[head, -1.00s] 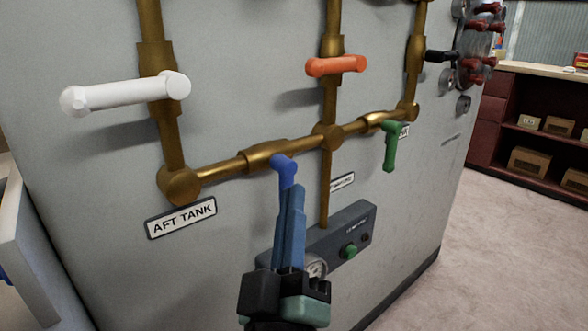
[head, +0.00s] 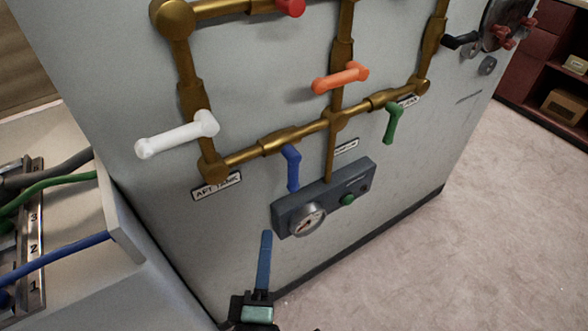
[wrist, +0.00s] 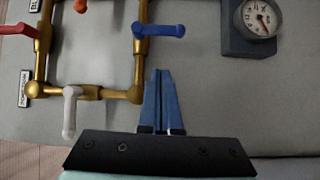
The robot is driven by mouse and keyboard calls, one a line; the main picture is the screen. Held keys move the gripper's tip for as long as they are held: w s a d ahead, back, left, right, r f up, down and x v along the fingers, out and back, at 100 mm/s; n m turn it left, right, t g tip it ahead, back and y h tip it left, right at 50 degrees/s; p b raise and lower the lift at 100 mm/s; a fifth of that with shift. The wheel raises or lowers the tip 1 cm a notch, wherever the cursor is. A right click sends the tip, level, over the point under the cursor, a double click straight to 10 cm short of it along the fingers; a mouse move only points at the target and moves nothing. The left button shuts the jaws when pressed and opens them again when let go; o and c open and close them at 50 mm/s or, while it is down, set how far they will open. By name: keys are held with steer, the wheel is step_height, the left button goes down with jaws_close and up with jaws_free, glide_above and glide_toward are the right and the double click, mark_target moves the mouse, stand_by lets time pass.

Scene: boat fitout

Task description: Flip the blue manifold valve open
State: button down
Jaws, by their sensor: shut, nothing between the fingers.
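The blue valve handle (head: 293,168) is on the lower brass manifold pipe (head: 262,147), right of the AFT TANK label (head: 216,187). It hangs down, crosswise to its pipe. In the wrist view the same handle (wrist: 163,30) points right, again crosswise to the pipe. My gripper (head: 266,235) is below and left of the handle in the head view, apart from it. Its blue fingers are together with nothing between them. In the wrist view the fingertips (wrist: 158,72) are below the handle, with a gap.
A gauge box (head: 325,200) sits close to the right below the blue handle. White (head: 178,134), orange (head: 340,77), green (head: 392,123) and red (head: 290,6) handles are on nearby pipes. A counter (head: 120,215) with hoses is at left. Open floor lies at right.

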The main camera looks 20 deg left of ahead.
steer(key=shift+s+a+f+n+p, duration=0.15)
steer(key=shift+s+n+p, duration=0.25)
steer(key=shift+s, duration=0.25)
glide_toward(292, 170)
steer(key=w+a+f, duration=0.3)
steer(key=a, duration=0.2)
steer(key=shift+w+d+r+p, duration=0.1)
steer(key=shift+w+d+p, duration=0.3)
steer(key=shift+w+p, duration=0.4)
steer(key=shift+w+d+r+p, duration=0.15)
steer(key=shift+w+d+p, duration=0.25)
steer(key=shift+w+p, duration=0.4)
